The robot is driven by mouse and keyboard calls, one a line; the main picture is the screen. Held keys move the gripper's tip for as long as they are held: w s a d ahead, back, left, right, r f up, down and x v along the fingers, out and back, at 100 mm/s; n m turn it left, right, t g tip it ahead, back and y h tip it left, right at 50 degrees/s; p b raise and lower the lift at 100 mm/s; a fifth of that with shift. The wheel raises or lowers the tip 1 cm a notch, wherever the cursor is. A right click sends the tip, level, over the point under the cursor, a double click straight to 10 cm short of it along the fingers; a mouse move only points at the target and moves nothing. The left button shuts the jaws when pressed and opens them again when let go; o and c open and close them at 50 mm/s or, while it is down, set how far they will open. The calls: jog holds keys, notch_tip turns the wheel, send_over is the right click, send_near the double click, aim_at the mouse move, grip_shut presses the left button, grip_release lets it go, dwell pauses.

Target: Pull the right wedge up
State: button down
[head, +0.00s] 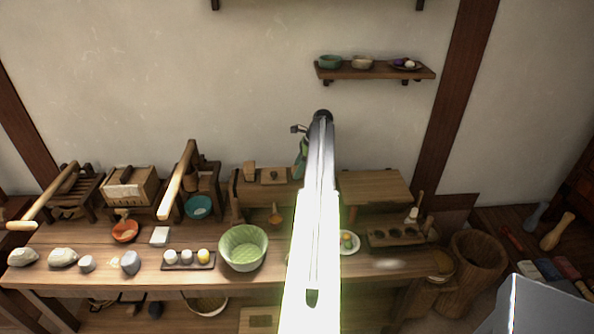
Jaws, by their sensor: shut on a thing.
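A wooden wedge press (243,192) stands at the back of the bench, with a left wedge (249,170) upright at its left end and a small block (269,176) on its top. My arm reaches up the middle of the picture and covers the press's right end. My gripper (299,172) points down there, green and dark parts showing left of the arm. It is shut on what looks to be the right wedge. The wedge itself is hidden behind the gripper and arm, so I cannot tell how high it sits.
The bench holds a green bowl (243,248), a tray with cups (188,260), an orange bowl (125,231) and lever-handled tools on the left. A holed wooden rack (402,237) stands on the right. A wall shelf (374,71) is above right. A basket (478,262) stands beyond the bench.

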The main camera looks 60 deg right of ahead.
aim_at(294, 169)
jog(key=shift+r, duration=0.1)
notch_tip(294, 169, up, 3)
jog(key=p, duration=0.3)
jog(key=shift+r+p, duration=0.2)
jog(key=shift+p, duration=0.1)
jog(key=shift+f, duration=0.2)
jog(key=c, duration=0.8)
grip_release()
jog(key=shift+s+a+r, duration=0.1)
jog(key=shift+r, duration=0.05)
jog(key=shift+o, duration=0.2)
jog(key=p+v, duration=1.5)
jog(key=v, duration=0.2)
jog(key=shift+p, duration=0.4)
